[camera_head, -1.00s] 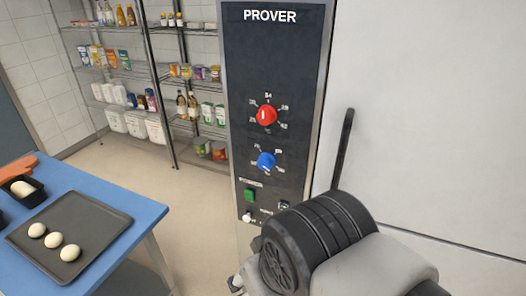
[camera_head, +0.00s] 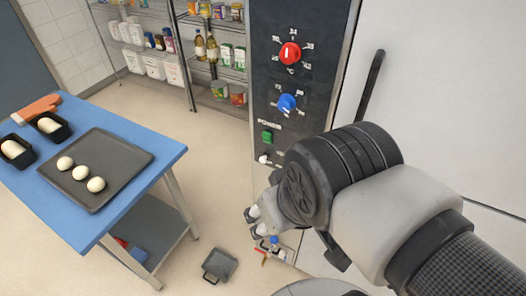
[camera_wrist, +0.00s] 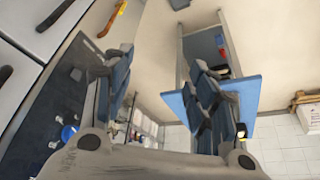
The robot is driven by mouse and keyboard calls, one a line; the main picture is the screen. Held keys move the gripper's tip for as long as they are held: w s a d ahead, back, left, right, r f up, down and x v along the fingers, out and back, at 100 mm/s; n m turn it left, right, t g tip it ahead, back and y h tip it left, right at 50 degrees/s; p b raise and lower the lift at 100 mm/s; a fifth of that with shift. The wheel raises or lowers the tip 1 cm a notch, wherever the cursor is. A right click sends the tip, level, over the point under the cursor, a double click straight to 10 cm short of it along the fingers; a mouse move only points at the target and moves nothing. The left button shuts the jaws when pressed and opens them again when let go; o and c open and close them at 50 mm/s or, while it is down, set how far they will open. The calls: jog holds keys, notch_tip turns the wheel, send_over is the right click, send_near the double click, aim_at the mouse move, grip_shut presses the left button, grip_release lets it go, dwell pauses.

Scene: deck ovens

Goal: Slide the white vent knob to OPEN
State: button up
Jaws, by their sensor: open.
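The white vent knob (camera_head: 264,158) is small and sits low on the dark prover panel (camera_head: 262,60), below the green power switch (camera_head: 267,137). My wrist covers the panel just right of it, so the rest of its slide and any OPEN marking are hidden. In the wrist view my gripper (camera_wrist: 163,60) is open, fingers wide apart and nothing between them. The dark panel (camera_wrist: 50,105) is at the left there, beside and partly behind the left finger. In the head view my fingers are mostly hidden by my wrist, apart from the knob.
A red dial (camera_head: 290,53) and a blue dial (camera_head: 287,103) are above on the panel. A dark door handle (camera_head: 371,85) stands out to the right. A blue table (camera_head: 85,222) with a dough tray (camera_head: 95,200) is at the left.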

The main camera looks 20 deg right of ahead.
jog(key=shift+c, duration=0.2)
dwell(0.3)
jog(key=shift+d+f, duration=0.1)
jog(key=shift+f, duration=0.25)
jog(key=shift+c, duration=1.3)
jog(key=d+f+n+g+h, duration=0.1)
jog(key=w+d+f+n+g+h, duration=0.1)
jog(key=f+n+g, duration=0.1)
jog(key=d+f+n+g+h, duration=0.1)
jog(key=f+g+h, duration=0.1)
jog(key=shift+w+d+f, duration=0.15)
jog(key=shift+d, duration=0.2)
jog(key=n+t+h+b, duration=0.1)
jog(key=n+t+h, duration=0.95)
jog(key=n, duration=1.15)
send_near(262, 161)
jog(key=shift+t, duration=0.45)
jog(key=b+x, duration=0.1)
jog(key=x, duration=0.3)
jog(key=b+x, duration=0.1)
jog(key=x, duration=0.3)
jog(key=shift+d+f+b, duration=0.2)
jog(key=shift+d+b, duration=0.05)
jog(key=shift+b, duration=0.1)
jog(key=shift+c, duration=0.3)
grip_shut()
